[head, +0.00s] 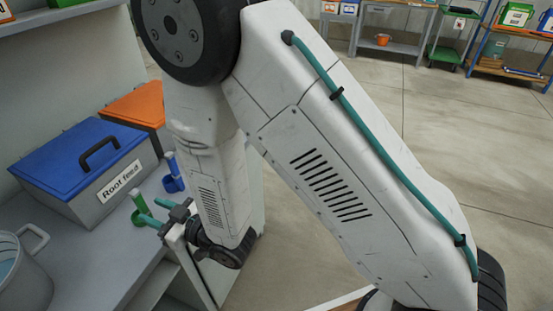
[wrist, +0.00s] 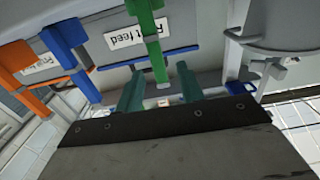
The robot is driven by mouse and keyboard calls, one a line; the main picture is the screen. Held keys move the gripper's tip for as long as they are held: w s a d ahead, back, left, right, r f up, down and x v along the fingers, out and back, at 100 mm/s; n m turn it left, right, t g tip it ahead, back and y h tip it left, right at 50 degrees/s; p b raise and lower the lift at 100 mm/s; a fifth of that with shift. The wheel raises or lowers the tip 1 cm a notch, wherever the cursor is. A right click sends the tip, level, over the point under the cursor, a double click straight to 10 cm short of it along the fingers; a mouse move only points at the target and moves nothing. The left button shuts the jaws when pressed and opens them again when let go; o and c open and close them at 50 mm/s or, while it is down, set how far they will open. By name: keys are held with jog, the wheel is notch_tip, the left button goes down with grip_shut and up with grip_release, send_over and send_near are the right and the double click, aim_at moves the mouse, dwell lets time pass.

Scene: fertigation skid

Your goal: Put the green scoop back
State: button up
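The green scoop (head: 138,209) stands upright near the front edge of the grey bench, in front of the blue-lidded box. In the wrist view the green scoop (wrist: 148,28) extends down toward the space between my teal fingers. My gripper (head: 149,212) reaches in from the right at the scoop. In the wrist view my gripper (wrist: 158,80) has its two fingers apart, with a gap between each finger and the scoop. I cannot tell how far the scoop lies between the fingertips. No grip on it shows.
A blue scoop (head: 172,176) stands close behind. The blue-lidded "Root feed" box (head: 95,205) and an orange-lidded box (head: 140,104) stand on the bench (head: 95,262). A grey bucket (head: 28,280) is at the left. Open floor (head: 470,150) lies right of my arm.

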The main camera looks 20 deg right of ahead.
jog(key=shift+w+d+r, duration=0.15)
jog(key=shift+w+r, duration=0.05)
jog(key=shift+w, duration=0.1)
jog(key=w+d+r+m+h, duration=0.2)
jog(key=w+d+r+h, duration=0.35)
jog(key=w+d, duration=0.2)
jog(key=s+d+r+m+g+h, duration=0.2)
jog(key=d+r+h, duration=0.15)
jog(key=d, duration=0.45)
jog(key=s+d+r+m+g+h, duration=0.15)
jog(key=d+r, duration=0.25)
jog(key=d, duration=0.4)
jog(key=s+d+r+m+g+h, duration=0.1)
jog(key=s+d+r+g, duration=0.1)
jog(key=s+d, duration=0.3)
jog(key=s+d+r+m+g+h, duration=0.1)
jog(key=s+d, duration=0.4)
jog(key=s, duration=0.7)
jog(key=s+d+r+m+g+h, duration=0.1)
jog(key=s+d+r+g, duration=0.3)
jog(key=s, duration=0.4)
jog(key=shift+s+d+r+m, duration=0.4)
jog(key=shift+d+r+m, duration=0.15)
jog(key=shift+d+m, duration=0.2)
jog(key=shift+a, duration=0.1)
